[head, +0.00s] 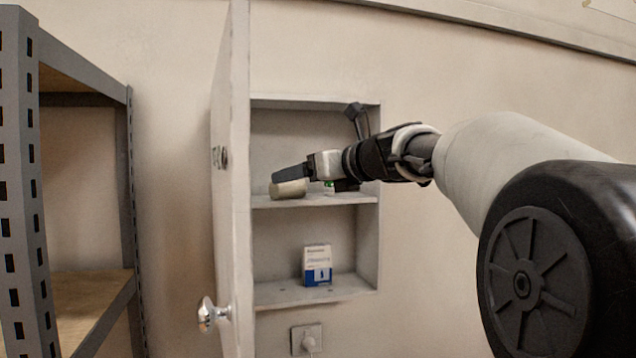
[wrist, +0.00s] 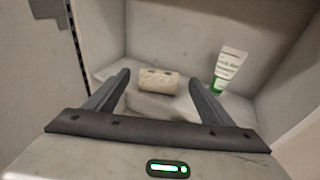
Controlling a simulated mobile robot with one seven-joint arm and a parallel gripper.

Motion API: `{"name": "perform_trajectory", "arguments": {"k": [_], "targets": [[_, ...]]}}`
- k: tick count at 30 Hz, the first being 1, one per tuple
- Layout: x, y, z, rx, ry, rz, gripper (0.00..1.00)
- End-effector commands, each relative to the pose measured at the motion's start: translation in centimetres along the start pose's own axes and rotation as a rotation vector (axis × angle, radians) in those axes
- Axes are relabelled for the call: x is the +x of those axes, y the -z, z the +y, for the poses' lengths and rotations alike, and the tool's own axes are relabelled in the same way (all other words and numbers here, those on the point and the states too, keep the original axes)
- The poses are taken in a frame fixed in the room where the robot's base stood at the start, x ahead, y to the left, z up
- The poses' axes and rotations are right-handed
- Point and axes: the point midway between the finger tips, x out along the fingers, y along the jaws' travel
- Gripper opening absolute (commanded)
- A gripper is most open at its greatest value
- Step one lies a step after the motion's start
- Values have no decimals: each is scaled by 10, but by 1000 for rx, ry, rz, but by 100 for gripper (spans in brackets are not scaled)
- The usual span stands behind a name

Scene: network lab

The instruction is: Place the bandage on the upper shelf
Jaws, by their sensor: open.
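The bandage (head: 288,190) is a beige roll lying on the upper shelf (head: 340,200) of the open wall cabinet, near its left end. In the wrist view the bandage (wrist: 158,82) lies on its side on the shelf, between and slightly beyond the fingertips. My gripper (head: 277,176) reaches into the cabinet above the upper shelf, its fingers apart. In the wrist view nothing shows held between the fingers. Whether a fingertip touches the bandage I cannot tell. My gripper hides part of the bandage in the head view.
A white and green tube (wrist: 230,70) stands on the upper shelf right of the bandage. A blue and white box (head: 317,266) stands on the lower shelf (head: 335,288). The cabinet door (head: 232,200) stands open at left. A metal rack (head: 22,180) stands farther left.

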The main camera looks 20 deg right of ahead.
Motion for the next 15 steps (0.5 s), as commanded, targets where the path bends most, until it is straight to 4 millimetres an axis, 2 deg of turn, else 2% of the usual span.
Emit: {"name": "perform_trajectory", "arguments": {"k": [3,6,9,15], "targets": [[-24,2,-1,-4,6,1,76],[-39,1,-1,-2,4,1,76],[-49,1,-1,-1,2,1,76],[-55,0,0,1,0,0,76]]}}
